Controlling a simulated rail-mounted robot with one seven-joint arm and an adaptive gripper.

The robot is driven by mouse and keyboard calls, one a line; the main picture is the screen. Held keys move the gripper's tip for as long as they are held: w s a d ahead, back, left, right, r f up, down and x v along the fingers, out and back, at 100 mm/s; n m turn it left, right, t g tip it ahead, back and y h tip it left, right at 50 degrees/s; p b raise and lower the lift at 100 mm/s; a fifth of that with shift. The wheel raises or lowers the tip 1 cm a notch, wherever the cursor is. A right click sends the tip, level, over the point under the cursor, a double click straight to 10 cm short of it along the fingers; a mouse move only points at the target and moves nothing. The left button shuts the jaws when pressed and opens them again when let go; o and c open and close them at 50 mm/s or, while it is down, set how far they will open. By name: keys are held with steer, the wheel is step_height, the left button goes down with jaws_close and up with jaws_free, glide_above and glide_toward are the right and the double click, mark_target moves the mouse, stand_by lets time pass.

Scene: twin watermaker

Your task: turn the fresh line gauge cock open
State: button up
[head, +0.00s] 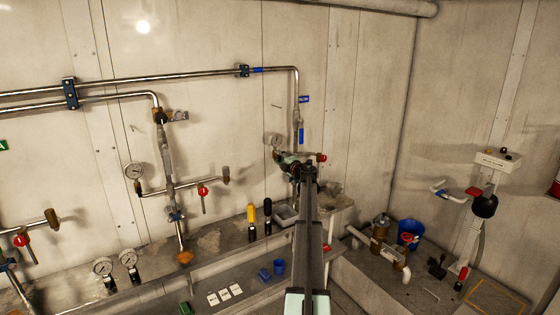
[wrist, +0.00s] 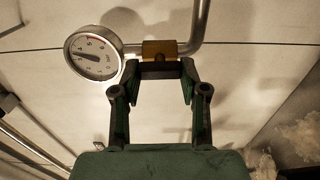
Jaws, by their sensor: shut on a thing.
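The gauge cock has a brass body (wrist: 158,50), seen at the top of the wrist view between a round white-faced gauge (wrist: 93,54) and a bent metal pipe (wrist: 199,28). My gripper (wrist: 158,73) is just in front of the brass body, with one finger on each side. It is shut on the cock's handle, a dark bar across the fingers. In the head view my gripper (head: 297,164) is at the right-hand pipe with blue marks, and it hides most of the cock. The gauge (head: 274,141) shows partly behind it.
A red handle (head: 321,158) is close to the right of my gripper. A second pipe drop with a gauge (head: 134,171) and a red-handled valve (head: 203,190) stands to the left. Below are a bench with yellow (head: 251,213) and black-handled tools, and a blue bucket (head: 410,233).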

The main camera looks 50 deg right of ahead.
steer(key=shift+r, duration=0.1)
steer(key=o, duration=1.1)
steer(key=shift+w, duration=0.1)
steer(key=shift+o, duration=0.2)
steer(key=v, duration=1.2)
